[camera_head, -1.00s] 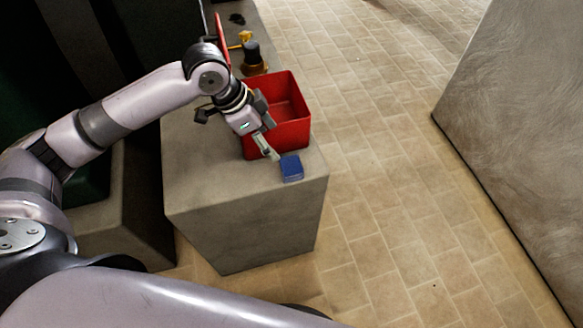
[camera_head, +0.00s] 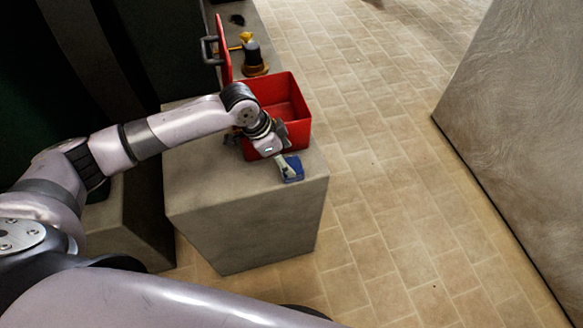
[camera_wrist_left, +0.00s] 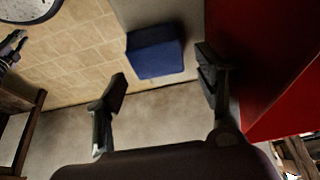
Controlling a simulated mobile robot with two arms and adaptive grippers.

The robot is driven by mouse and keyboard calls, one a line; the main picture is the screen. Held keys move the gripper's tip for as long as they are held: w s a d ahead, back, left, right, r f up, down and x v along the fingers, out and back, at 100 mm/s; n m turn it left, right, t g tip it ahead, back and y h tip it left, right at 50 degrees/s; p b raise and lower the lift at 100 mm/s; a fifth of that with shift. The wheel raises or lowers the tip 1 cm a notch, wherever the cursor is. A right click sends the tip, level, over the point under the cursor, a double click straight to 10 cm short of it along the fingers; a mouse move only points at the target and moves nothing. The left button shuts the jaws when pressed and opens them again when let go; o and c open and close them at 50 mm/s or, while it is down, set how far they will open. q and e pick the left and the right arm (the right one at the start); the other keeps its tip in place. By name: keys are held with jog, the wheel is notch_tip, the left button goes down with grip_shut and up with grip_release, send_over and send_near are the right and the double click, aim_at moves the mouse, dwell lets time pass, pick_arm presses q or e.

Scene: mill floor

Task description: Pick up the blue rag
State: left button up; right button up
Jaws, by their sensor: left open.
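The blue rag (camera_head: 292,170) looks like a small folded block. It lies on top of the grey stone block (camera_head: 240,190), near its right edge, in front of the red bin. In the left wrist view the blue rag (camera_wrist_left: 155,52) is beyond the fingertips, between their lines. My left gripper (camera_head: 288,166) is at the rag in the head view and hides part of it. In the left wrist view my left gripper (camera_wrist_left: 160,85) has its fingers apart with nothing between them. My right gripper is not in view.
The open red bin (camera_head: 297,134) stands right behind the rag, close to my left gripper; its wall (camera_wrist_left: 285,90) fills the right of the wrist view. A black and yellow tool (camera_head: 254,58) stands farther back. Tiled floor (camera_head: 370,170) is clear to the right.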

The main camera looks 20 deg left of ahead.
aim_at(291, 165)
pick_arm(q)
jog(key=x, duration=0.5)
jog(key=shift+s+d, duration=0.1)
jog(key=shift+s, duration=0.1)
jog(key=shift+c, duration=0.5)
jog(key=shift+r, duration=0.1)
jog(key=c, duration=0.8)
